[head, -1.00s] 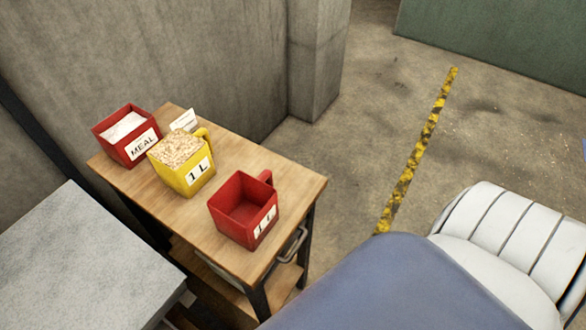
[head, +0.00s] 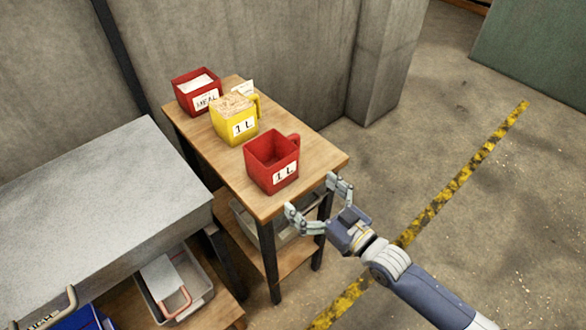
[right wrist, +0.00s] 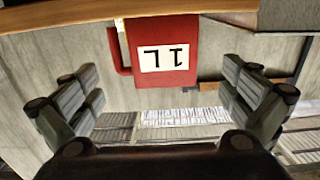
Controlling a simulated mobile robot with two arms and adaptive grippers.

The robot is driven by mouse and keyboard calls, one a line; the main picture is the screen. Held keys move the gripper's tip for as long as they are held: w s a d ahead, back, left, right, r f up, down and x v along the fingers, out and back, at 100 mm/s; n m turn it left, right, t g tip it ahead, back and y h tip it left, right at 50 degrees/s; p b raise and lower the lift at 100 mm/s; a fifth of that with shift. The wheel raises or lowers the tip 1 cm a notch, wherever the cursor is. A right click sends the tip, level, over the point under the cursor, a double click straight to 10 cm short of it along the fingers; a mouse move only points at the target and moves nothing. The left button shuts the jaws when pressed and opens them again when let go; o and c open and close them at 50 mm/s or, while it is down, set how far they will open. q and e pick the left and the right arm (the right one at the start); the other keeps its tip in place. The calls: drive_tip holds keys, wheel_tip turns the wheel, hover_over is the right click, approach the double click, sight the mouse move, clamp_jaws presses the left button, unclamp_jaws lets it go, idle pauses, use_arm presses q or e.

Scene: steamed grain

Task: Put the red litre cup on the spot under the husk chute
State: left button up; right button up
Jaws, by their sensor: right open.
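The red litre cup (head: 271,162), marked 1L, stands upright and looks empty on the near end of a narrow wooden table (head: 195,135). Its handle is at its back right side. My right gripper (head: 313,197) is open and empty, just off the table's near right corner, with its fingers towards the cup and apart from it. In the right wrist view the red cup (right wrist: 163,50) shows upside down, ahead of and between the spread fingers (right wrist: 161,85). My left gripper is out of view. I do not see a husk chute or a spot under it.
A yellow 1L cup (head: 235,127) full of grain and a red MEAL box (head: 196,93) stand behind the red cup, with a small white card (head: 244,87). A grey-topped bench (head: 100,190) is at left. Open floor with a yellow-black stripe (head: 450,188) lies right.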

sight(285, 171)
drive_tip(key=x, duration=0.5)
drive_tip(key=shift+w+a+r+p, duration=0.15)
drive_tip(key=shift+a+r+p, duration=0.1)
drive_tip(key=shift+r+p, duration=0.15)
drive_tip(key=shift+w+a+r, duration=0.15)
drive_tip(key=shift+w+a, duration=0.2)
drive_tip(key=shift+w, duration=0.05)
drive_tip(key=p+x, duration=0.1)
drive_tip(key=x, duration=0.2)
drive_tip(key=shift+w+a, duration=0.1)
drive_tip(key=shift+a, duration=0.05)
drive_tip(key=shift+w+a, duration=0.3)
drive_tip(key=shift+w, duration=0.1)
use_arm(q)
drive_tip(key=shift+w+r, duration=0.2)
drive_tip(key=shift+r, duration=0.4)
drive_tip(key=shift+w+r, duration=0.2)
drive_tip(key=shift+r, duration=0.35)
use_arm(e)
drive_tip(key=c, duration=1)
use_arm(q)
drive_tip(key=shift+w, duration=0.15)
use_arm(e)
drive_tip(key=shift+c, duration=0.6)
